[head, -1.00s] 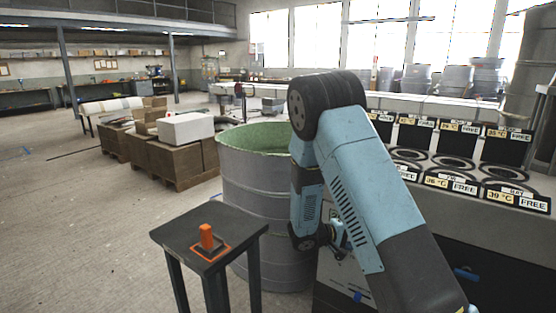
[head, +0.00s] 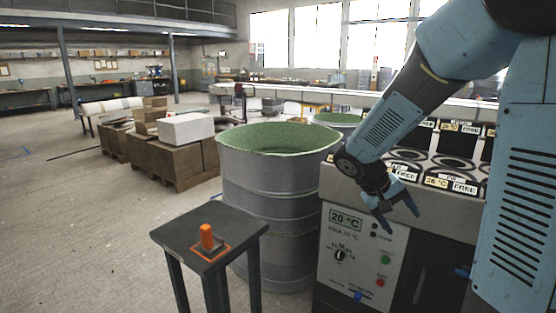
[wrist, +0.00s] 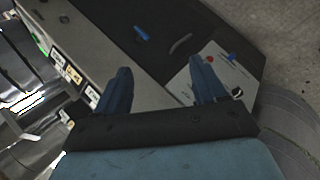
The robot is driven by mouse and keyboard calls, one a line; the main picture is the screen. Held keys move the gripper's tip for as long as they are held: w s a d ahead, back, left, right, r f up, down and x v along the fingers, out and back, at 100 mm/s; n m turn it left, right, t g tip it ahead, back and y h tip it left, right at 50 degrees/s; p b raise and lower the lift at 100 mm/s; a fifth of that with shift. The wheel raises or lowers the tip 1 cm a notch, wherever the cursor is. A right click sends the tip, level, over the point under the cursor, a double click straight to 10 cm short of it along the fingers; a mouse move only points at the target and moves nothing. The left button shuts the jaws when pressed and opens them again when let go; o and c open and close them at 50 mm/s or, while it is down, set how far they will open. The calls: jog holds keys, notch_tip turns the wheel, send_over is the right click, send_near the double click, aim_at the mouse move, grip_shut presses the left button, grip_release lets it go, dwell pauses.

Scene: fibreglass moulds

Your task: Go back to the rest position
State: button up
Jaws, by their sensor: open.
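My gripper (head: 400,212) is in the right half of the head view, in front of the machine with the free places (head: 455,218). Its blue fingers are apart and nothing is between them. They point down and to the right, near the upper front edge of the machine, above its control panel (head: 362,258). I cannot tell whether they touch the machine. In the wrist view my gripper (wrist: 160,85) also shows open and empty, with the machine's dark front behind it.
A large grey drum (head: 268,200) with a green inside stands left of the machine. A small dark table (head: 240,228) with an orange-handled object (head: 207,240) stands in front of it. Boxes on pallets (head: 170,160) are further back. The floor at left is clear.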

jog(key=s+a+r+t+y, duration=0.2)
jog(key=s+r, duration=0.3)
jog(key=s, duration=0.3)
jog(key=s+a+r+t+y, duration=0.3)
jog(key=s+a+r+y, duration=0.1)
jog(key=s, duration=0.5)
notch_tip(320, 180, up, 2)
jog(key=shift+a+r+t+y, duration=0.25)
jog(key=shift+a+t+y, duration=0.05)
jog(key=shift+y, duration=0.5)
dwell(0.5)
